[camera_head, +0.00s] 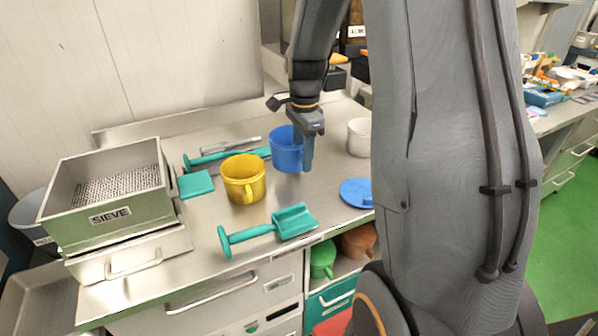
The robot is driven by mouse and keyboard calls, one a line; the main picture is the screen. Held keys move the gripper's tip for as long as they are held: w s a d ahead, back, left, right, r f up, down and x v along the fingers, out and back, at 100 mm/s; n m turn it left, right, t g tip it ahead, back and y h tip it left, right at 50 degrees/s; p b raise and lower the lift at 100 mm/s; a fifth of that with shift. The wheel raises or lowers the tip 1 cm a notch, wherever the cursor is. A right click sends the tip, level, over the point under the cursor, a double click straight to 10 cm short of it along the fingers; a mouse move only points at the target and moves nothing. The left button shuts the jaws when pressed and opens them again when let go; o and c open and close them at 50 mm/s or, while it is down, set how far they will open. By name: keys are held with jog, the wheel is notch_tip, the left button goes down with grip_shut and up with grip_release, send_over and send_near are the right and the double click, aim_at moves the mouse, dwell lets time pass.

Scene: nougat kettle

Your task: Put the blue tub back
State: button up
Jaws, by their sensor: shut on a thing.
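The blue tub (284,150) is upright at the back middle of the steel worktop, between a yellow tub and a white tub. My gripper (307,160) points down at the tub's right side and is shut on it, at its handle or wall; the fingers hide which. I cannot tell whether the tub's base touches the worktop. A round blue lid (357,192) lies flat near the front right edge of the worktop.
The yellow tub (244,180) and white tub (359,137) stand close by. Green scoops (295,221) lie in front and behind. A sieve box (108,190) is at the left. Green (323,259) and brown (359,241) tubs sit on a shelf below.

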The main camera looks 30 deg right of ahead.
jog(key=shift+d+f, duration=0.2)
jog(key=shift+f, duration=0.65)
jog(key=shift+f+p, duration=0.65)
jog(key=shift+f, duration=1.45)
jog(key=shift+f, duration=0.15)
jog(key=o, duration=1.1)
